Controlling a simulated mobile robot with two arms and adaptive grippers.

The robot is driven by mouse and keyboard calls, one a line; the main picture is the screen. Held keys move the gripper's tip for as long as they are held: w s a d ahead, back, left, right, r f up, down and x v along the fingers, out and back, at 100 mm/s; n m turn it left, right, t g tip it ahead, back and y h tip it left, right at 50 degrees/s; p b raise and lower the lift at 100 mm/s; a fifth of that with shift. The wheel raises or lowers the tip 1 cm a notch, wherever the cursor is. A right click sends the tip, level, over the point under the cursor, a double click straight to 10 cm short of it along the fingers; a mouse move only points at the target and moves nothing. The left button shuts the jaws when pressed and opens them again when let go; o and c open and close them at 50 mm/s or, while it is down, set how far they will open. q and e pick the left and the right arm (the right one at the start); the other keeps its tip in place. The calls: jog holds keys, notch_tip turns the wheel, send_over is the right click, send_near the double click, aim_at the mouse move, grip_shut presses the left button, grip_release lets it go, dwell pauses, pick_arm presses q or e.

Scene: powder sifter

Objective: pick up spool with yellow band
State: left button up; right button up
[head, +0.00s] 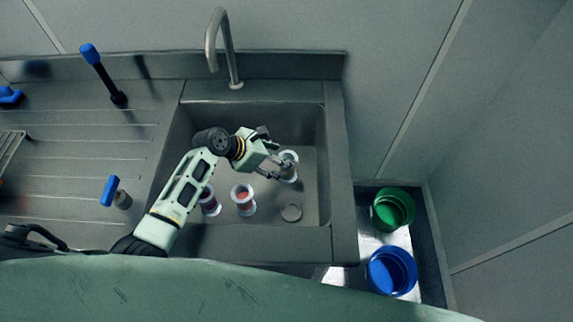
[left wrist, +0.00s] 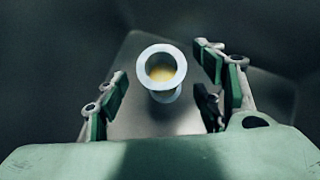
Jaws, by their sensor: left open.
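The spool with the yellow band (left wrist: 162,70) stands in the sink and shows a white flange with yellow inside its opening in the left wrist view. In the head view this spool (head: 289,157) is at the right part of the basin, partly covered by my gripper. My left gripper (head: 283,168) is over the sink at the spool. In the left wrist view its fingers (left wrist: 165,90) are spread, one set on each side of the spool, with gaps showing. Whether the fingers reach down to the spool's height is hard to tell. My right gripper is not in view.
A faucet (head: 226,50) rises behind. A green bin (head: 393,208) and a blue bin (head: 391,271) stand right of the sink.

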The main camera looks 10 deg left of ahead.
pick_arm(q)
jog(key=x, duration=0.4)
jog(key=shift+f, duration=0.25)
jog(key=shift+w+d+f, duration=0.1)
jog(key=shift+f, duration=0.05)
jog(key=c, duration=0.5)
jog(key=shift+c, duration=0.9)
jog(key=c, duration=0.6)
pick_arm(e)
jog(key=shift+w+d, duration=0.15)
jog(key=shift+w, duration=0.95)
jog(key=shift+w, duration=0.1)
pick_arm(q)
jog(key=shift+r, duration=0.5)
grip_shut()
notch_tip(320, 180, up, 9)
jog(key=shift+r+p, duration=0.1)
jog(key=shift+p, duration=0.25)
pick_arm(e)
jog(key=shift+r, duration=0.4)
